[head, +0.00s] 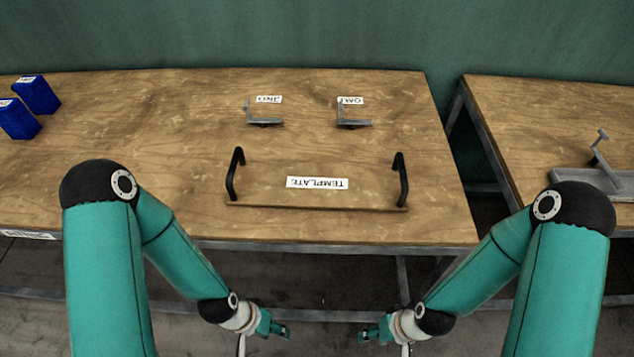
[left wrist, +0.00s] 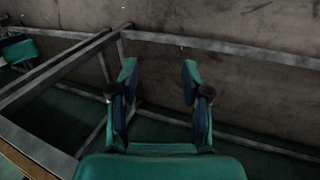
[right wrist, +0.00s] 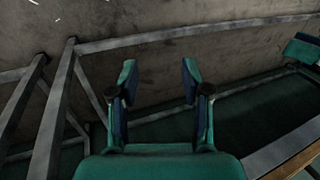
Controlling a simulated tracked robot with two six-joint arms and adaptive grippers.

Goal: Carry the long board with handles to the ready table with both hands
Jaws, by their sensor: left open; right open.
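The long board (head: 270,197) lies flat on the wooden table, close to its front edge. It carries a white label reading TEMPLATE, upside down in the picture. A black handle stands at its left end (head: 235,174) and another at its right end (head: 401,179). My left gripper (head: 284,331) is open and empty, in front of the table and below the board in the head view. My right gripper (head: 366,335) is open and empty, facing it. Both wrist views show parted fingers, left (left wrist: 160,85) and right (right wrist: 160,85), with nothing between them. Neither gripper touches the board.
The wooden table (head: 130,130) also holds two labelled metal brackets (head: 264,120) (head: 353,122) behind the board and two blue boxes (head: 37,94) (head: 18,119) at far left. A second table (head: 540,110) stands right, across a gap, bearing a grey metal fixture (head: 590,182).

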